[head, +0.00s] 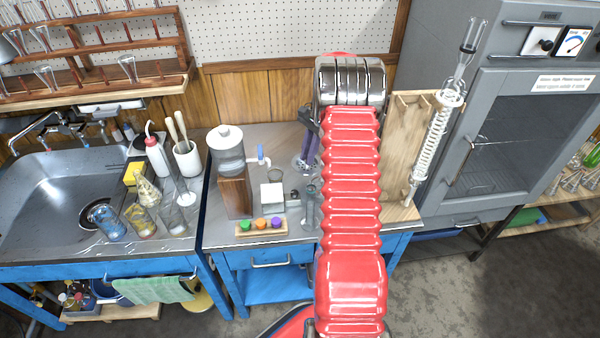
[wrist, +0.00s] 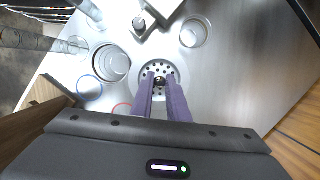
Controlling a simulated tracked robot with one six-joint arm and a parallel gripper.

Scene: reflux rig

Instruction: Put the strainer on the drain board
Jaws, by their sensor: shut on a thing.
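The strainer (wrist: 172,70) is a round pale metal disc with holes and a dark centre. My gripper (wrist: 160,82) has purple fingers shut on its middle. In the head view my gripper (head: 306,150) is over the back of the middle bench, with part of the strainer (head: 299,164) below the fingertips. I cannot tell whether the strainer touches the bench. The drain board (head: 180,243) is the grey metal surface right of the sink, left of my gripper. Several glass vessels, a yellow sponge and bottles stand on it. My arm hides part of the bench.
A water tank on a wooden block (head: 234,193) stands between my gripper and the drain board. A rack with coloured pieces (head: 262,226) lies at the bench front. A glass condenser (head: 432,145) on a wooden stand is at right. The sink (head: 50,190) is far left.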

